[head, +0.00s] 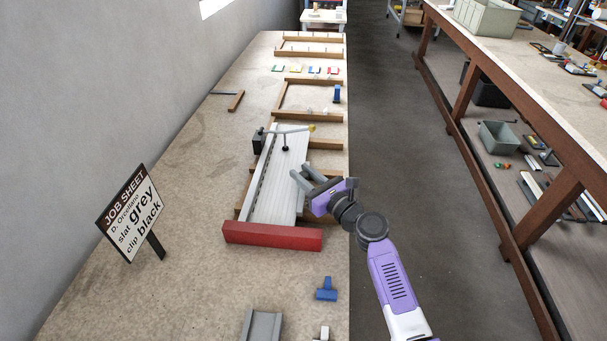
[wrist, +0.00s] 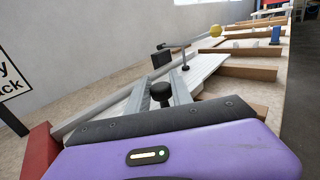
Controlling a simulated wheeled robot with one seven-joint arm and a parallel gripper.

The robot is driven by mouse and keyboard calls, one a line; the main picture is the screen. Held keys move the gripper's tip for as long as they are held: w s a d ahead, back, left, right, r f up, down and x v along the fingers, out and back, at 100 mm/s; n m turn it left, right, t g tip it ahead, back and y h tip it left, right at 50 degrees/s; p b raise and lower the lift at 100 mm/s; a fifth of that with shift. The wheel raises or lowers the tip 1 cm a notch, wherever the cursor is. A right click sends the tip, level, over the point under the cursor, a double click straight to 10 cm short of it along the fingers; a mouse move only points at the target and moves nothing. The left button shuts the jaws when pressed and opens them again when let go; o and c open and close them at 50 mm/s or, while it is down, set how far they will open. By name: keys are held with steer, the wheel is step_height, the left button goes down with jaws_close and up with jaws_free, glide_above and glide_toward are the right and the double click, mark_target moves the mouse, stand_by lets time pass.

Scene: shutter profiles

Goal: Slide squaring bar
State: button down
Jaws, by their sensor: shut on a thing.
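A pale ribbed slat panel (head: 272,195) lies lengthwise in a wooden frame on the bench. A red bar (head: 272,236) lies crosswise at its near end, and its edge shows in the wrist view (wrist: 38,150). My gripper (head: 302,177) is over the right side of the panel. In the wrist view its two grey fingers are shut on a black round knob (wrist: 160,92). What the knob is fixed to is hidden, so I cannot tell which part is the squaring bar.
A lever with a yellow ball end (head: 312,128) crosses the panel beyond my gripper, from a black block (head: 258,141). A job sheet sign (head: 130,212) stands left. A blue piece (head: 326,289) and a grey channel (head: 262,325) lie nearer. The bench's left side is mostly clear.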

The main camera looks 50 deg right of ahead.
stand_by(0.9)
steer(key=s+d, duration=0.3)
steer(key=s, duration=0.1)
steer(key=s+d, duration=0.2)
steer(key=s, duration=0.1)
steer(key=shift+d, duration=0.3)
steer(key=c, duration=1.1)
jaws_free()
steer(key=shift+s, duration=0.1)
steer(key=shift+c, duration=0.2)
steer(key=s+a, duration=0.1)
steer(key=s, duration=0.6)
steer(key=shift+s+b, duration=0.3)
steer(key=shift+s, duration=0.1)
